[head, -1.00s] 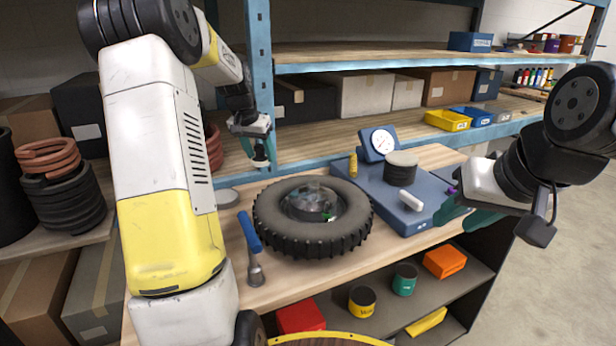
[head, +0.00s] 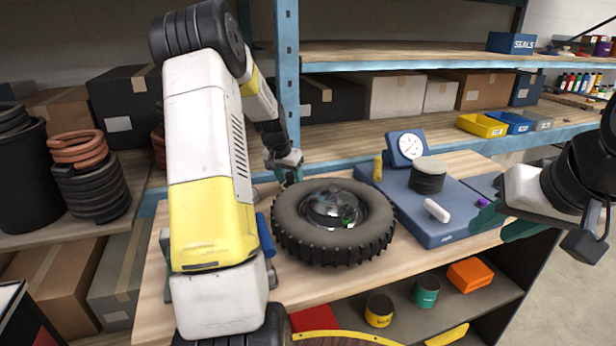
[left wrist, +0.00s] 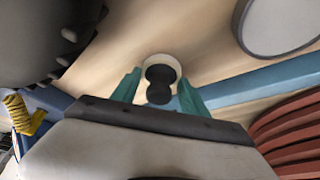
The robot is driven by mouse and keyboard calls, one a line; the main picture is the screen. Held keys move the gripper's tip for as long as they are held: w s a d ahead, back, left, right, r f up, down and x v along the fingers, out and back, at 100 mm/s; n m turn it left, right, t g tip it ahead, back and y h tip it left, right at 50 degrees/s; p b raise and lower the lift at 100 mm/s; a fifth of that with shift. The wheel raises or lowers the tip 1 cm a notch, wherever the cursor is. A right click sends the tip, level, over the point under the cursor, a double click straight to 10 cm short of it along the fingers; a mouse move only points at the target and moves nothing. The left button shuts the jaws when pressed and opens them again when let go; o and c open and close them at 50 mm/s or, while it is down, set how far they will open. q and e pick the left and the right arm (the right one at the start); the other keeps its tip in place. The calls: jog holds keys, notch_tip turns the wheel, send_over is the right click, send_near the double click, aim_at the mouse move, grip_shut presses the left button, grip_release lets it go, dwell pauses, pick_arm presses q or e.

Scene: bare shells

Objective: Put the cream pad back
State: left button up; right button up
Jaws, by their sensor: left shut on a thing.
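The cream pad (left wrist: 160,64), a pale disc with a black knob on it, shows between the teal fingers of my left gripper (left wrist: 160,90) in the left wrist view. The gripper is shut on its black knob. In the head view my left gripper (head: 284,166) is low behind the tyre (head: 333,245), and the pad is hidden there. My right gripper (head: 518,229) is at the right of the blue scale base (head: 440,233); its fingers are seen edge-on, and I cannot tell whether they are open.
A dial gauge (head: 407,147), a dark cylinder with a pale top (head: 428,180) and a white rounded bar (head: 437,210) are on the scale. A blue shelf post (head: 288,75) rises behind my left gripper. A grey disc (left wrist: 282,22) lies near the pad.

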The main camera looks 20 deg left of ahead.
pick_arm(q)
jog(key=o, duration=1.2)
jog(key=shift+f, duration=0.1)
jog(key=d+v, duration=0.1)
jog(key=v, duration=1.1)
jog(key=s+d+r+t, duration=0.1)
jog(key=s+d+r, duration=0.7)
jog(key=s+d, duration=0.25)
jog(key=shift+n+t+h, duration=0.4)
jog(key=shift+n+h, duration=0.1)
jog(key=shift+h, duration=0.3)
jog(key=s+d, duration=0.2)
jog(key=s, duration=0.4)
jog(key=s+d, duration=0.2)
jog(key=s, duration=0.4)
jog(key=s+d, duration=0.3)
jog(key=s, duration=0.3)
jog(key=shift+s+d+f, duration=0.1)
jog(key=shift+s+f, duration=0.2)
jog(key=shift+s, duration=0.1)
